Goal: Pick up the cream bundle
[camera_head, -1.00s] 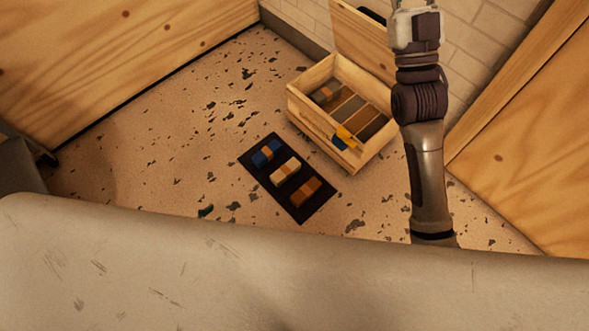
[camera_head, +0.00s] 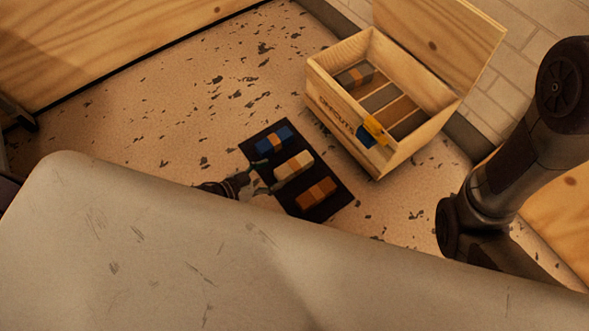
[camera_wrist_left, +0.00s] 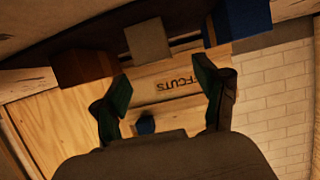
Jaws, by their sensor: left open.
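The cream bundle (camera_head: 294,166) lies on a dark mat (camera_head: 338,197), between a blue bundle and a brown bundle. My left gripper (camera_head: 264,180) comes in low from the left, with its open fingers close to the cream bundle's left end. In the left wrist view the cream bundle (camera_wrist_left: 148,40) is ahead, just beyond and between the two open, empty fingers (camera_wrist_left: 161,74). I cannot tell whether the fingers touch it. The head view shows an arm of mine at the right, but no right gripper.
The blue bundle (camera_head: 273,142) and the brown bundle (camera_head: 316,193) lie close on either side. An open wooden box (camera_head: 330,103) with divided slots, a grey bundle (camera_head: 355,76) inside and a yellow piece (camera_head: 376,130) at its front edge stands behind. Speckled surface is free at the left.

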